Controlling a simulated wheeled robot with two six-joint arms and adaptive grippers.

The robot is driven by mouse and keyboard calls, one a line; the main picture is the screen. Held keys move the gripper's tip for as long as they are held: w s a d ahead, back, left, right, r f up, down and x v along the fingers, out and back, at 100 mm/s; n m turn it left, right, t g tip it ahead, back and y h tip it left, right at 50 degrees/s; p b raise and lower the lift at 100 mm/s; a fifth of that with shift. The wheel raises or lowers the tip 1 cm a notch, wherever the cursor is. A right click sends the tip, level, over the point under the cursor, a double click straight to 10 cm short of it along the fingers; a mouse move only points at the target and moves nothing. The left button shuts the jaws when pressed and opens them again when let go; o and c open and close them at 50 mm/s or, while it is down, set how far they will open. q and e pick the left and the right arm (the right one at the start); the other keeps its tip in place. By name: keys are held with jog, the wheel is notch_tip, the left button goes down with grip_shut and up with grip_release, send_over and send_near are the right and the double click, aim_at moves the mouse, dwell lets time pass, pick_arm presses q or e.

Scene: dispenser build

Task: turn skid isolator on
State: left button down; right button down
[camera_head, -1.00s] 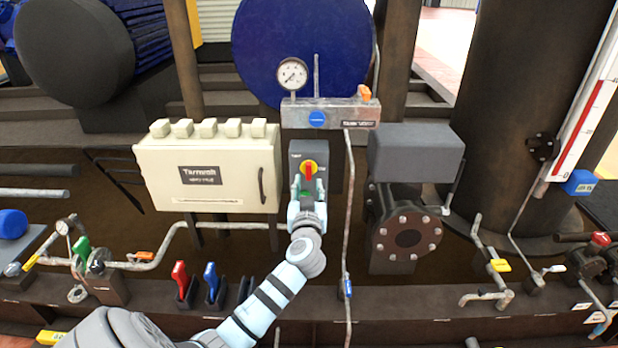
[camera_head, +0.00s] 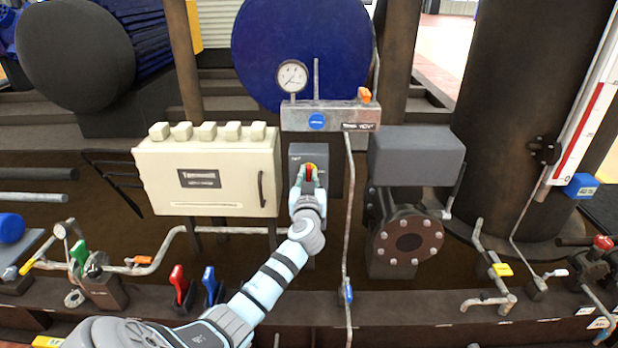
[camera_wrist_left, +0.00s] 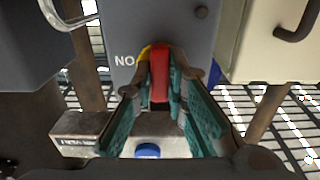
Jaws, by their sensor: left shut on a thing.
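The skid isolator is a grey box (camera_head: 298,152) in the middle of the head view, with a red handle (camera_head: 308,171) on a yellow plate. In the left wrist view the red handle (camera_wrist_left: 159,75) stands between my finger pads, in front of the yellow plate (camera_wrist_left: 144,53) and beside the letters "NO". My left gripper (camera_head: 308,184) is at the front of the box and is shut on the red handle. Its teal pads lie on both sides of the handle in the wrist view. The fingers hide part of the handle and plate. My right gripper does not show.
A cream cabinet (camera_head: 230,165) stands close on the left of the isolator. A grey pipe (camera_head: 349,220) runs down just to its right, beside a dark grey pump housing (camera_head: 415,152). A gauge (camera_head: 292,76) and a manifold block (camera_head: 331,115) are above.

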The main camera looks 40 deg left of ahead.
pick_arm(q)
jog(key=shift+m, duration=0.4)
jog(key=m, duration=0.4)
jog(key=shift+m+p, duration=0.3)
jog(key=shift+p, duration=0.05)
jog(key=m+p, duration=0.1)
jog(key=m, duration=0.4)
jog(key=m+p, duration=0.1)
jog(key=m, duration=0.3)
jog(key=shift+m+p, duration=0.35)
jog(key=shift+m, duration=0.05)
jog(key=shift+f+m+p, duration=0.1)
jog(key=shift+m+p, duration=0.25)
jog(key=shift+m, duration=0.85)
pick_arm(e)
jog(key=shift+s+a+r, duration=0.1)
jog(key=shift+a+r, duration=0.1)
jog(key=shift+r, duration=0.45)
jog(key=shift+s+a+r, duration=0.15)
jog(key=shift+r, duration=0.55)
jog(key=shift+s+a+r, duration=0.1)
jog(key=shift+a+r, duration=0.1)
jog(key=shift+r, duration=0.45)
pick_arm(q)
jog(key=c, duration=1.6)
grip_release()
jog(key=shift+d, duration=0.1)
